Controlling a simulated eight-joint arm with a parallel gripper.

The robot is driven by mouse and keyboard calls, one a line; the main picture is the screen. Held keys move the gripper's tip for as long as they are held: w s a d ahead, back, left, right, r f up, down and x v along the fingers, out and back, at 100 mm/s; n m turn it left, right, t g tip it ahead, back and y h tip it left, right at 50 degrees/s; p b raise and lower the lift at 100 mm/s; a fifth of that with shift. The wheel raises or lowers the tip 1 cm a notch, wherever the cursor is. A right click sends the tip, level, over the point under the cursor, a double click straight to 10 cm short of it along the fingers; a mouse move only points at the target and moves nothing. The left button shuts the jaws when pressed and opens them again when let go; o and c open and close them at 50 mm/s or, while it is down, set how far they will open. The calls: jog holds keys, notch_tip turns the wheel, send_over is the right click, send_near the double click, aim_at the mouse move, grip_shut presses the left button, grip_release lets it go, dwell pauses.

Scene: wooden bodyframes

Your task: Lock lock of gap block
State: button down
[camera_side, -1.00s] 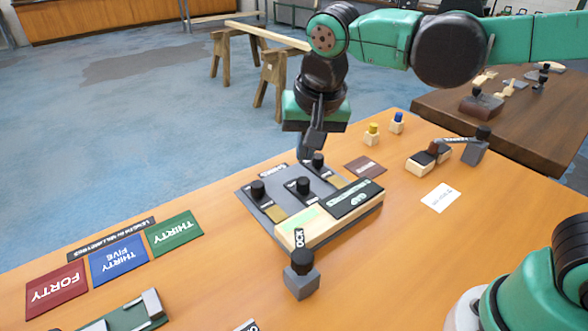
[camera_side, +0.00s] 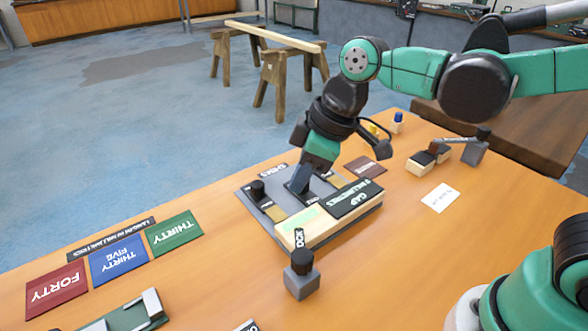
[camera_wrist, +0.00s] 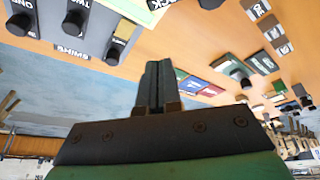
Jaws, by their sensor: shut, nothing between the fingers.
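A black knob at the top edge of the wrist view (camera_wrist: 210,3), next to LOCK lettering, looks like the lock's. My gripper (camera_side: 298,187) is tilted over the grey shim panel behind the block and hides its middle knob. Its fingers (camera_wrist: 158,88) are together and empty in the wrist view.
The grey shim panel (camera_side: 262,212) carries black knobs. Red, blue and green number cards (camera_side: 118,260) lie at the left. A white card (camera_side: 440,198) and small wooden parts (camera_side: 428,160) lie at the right. The table around the lock is mostly clear.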

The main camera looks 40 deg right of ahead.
aim_at(298, 239)
jog(key=a+f, duration=0.1)
jog(key=f, duration=0.2)
jog(key=w+a+f+n, duration=0.1)
jog(key=a+f, duration=0.1)
jog(key=f, duration=0.1)
jog(key=w+a+f+n+g, duration=0.1)
jog(key=a+f, duration=0.1)
jog(key=f, duration=0.1)
jog(key=shift+a+f, duration=0.25)
jog(key=shift+f, duration=0.05)
jog(key=shift+s+d+f, duration=0.1)
jog(key=shift+d+f, duration=0.1)
jog(key=shift+d, duration=0.05)
jog(key=shift+s+d, duration=0.5)
jog(key=shift+d, duration=0.2)
jog(key=shift+s+d, duration=0.45)
jog(key=shift+d, duration=0.2)
jog(key=shift+s+d+m, duration=0.55)
jog(key=shift+d+m, duration=0.05)
jog(key=shift+d, duration=0.25)
